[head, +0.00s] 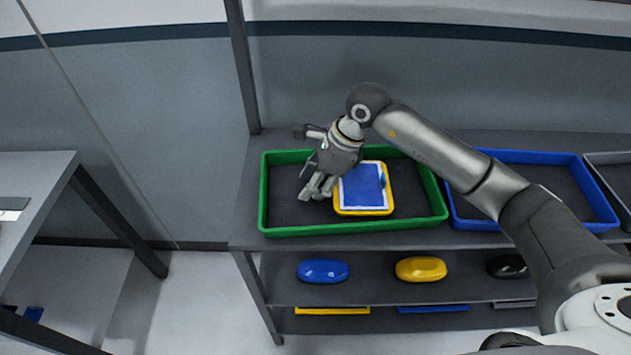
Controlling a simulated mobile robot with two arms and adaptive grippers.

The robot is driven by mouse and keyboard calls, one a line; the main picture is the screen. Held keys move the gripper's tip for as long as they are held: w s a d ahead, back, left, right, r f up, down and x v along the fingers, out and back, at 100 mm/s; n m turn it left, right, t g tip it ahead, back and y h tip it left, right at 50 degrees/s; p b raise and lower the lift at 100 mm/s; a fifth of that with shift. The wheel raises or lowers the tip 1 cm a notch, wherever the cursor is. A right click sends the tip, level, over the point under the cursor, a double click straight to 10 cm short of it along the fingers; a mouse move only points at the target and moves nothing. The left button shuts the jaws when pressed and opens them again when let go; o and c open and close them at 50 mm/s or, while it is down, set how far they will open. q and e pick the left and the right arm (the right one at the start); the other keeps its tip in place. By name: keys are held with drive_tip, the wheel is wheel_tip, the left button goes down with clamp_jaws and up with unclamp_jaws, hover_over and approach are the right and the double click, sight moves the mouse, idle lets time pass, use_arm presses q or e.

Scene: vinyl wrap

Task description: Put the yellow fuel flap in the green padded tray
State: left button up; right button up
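The yellow fuel flap (339,206) shows as a yellow rounded rectangle with a white-edged blue sheet (362,187) on its face. It lies inside the green padded tray (341,229), right of the tray's middle, on the dark lining. My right gripper (318,191) is over the tray, just left of the flap, pointing down. Its fingertips look apart with nothing between them. They appear clear of the flap, though the gripper body hides part of the flap's upper left edge. My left gripper is out of view.
A blue tray (536,156) stands right of the green one, partly behind my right arm; a grey tray (612,160) is beyond. The shelf below holds a blue (322,270), a yellow (421,268) and a black rounded part (507,266). A grey table (40,175) stands at left.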

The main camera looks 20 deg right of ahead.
sight(337, 185)
drive_tip(key=shift+f, duration=0.75)
drive_tip(key=shift+s, duration=0.1)
drive_tip(key=shift+d+r+p, duration=0.1)
drive_tip(key=shift+r+p, duration=0.3)
drive_tip(key=shift+p, duration=0.05)
drive_tip(key=shift+r+p, duration=0.4)
drive_tip(key=shift+d+r+b, duration=0.45)
drive_tip(key=shift+r+b, duration=0.1)
drive_tip(key=shift+b, duration=0.1)
drive_tip(key=b+v, duration=0.2)
drive_tip(key=v, duration=0.8)
drive_tip(key=shift+r+b, duration=0.35)
drive_tip(key=shift+r, duration=0.1)
